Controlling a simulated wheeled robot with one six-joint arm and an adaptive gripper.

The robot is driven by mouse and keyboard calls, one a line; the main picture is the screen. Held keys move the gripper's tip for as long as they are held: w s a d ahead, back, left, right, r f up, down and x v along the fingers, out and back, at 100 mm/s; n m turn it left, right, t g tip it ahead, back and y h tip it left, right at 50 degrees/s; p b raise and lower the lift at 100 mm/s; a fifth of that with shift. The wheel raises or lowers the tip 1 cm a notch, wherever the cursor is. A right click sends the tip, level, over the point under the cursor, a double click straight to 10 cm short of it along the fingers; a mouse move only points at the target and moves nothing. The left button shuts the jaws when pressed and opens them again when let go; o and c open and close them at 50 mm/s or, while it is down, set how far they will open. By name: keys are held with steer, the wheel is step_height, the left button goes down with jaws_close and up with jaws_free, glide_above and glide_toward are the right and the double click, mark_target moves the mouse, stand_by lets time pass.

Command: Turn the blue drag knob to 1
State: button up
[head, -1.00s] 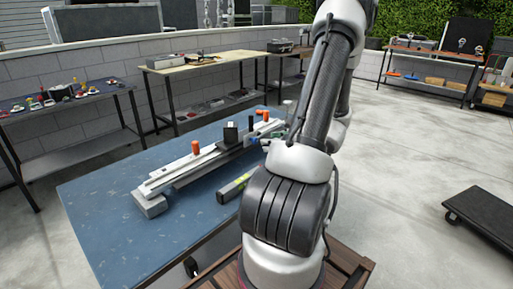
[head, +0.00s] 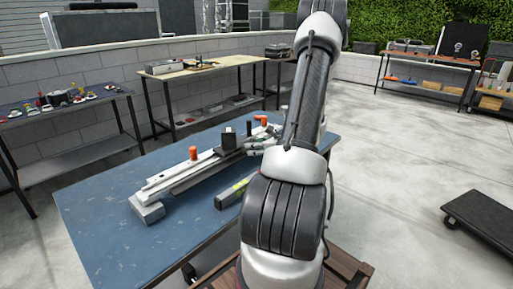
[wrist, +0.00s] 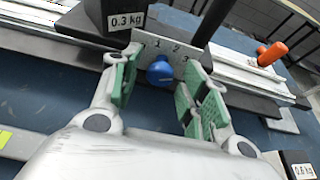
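The blue drag knob (wrist: 159,73) shows in the wrist view on the front of a grey plate (wrist: 172,46) marked 1, 2 and 3. My gripper (wrist: 157,92) is open, with a green-padded finger on each side of the view. The knob appears between the fingertips, with a gap on both sides; I cannot tell how deep it sits between them. In the head view my gripper (head: 253,146) is partly hidden by my arm at the far part of the rail, and the knob cannot be made out.
A black 0.3 kg block (wrist: 118,17) stands left of the knob, beside a dark post. An orange knob (wrist: 271,53) is on the rail at right. A 0.6 kg block (wrist: 298,165) is at lower right. The blue table (head: 100,225) is clear at front left.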

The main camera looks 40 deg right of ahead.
steer(key=c, duration=0.8)
steer(key=shift+a+n+h, duration=0.15)
steer(key=shift+n+h, duration=0.55)
steer(key=shift+n, duration=0.4)
steer(key=n+t+h, duration=0.1)
steer(key=n+h, duration=0.1)
steer(key=n, duration=0.1)
steer(key=shift+a+f, duration=0.1)
steer(key=shift+a, duration=0.05)
steer(key=n+h, duration=0.2)
steer(key=n, duration=0.1)
steer(key=shift+f+n+t, duration=0.15)
steer(key=shift+n+t, duration=0.15)
steer(key=shift+t, duration=0.1)
steer(key=shift+n+t+h, duration=0.4)
steer(key=shift+n+t, duration=0.1)
steer(key=shift+n, duration=0.8)
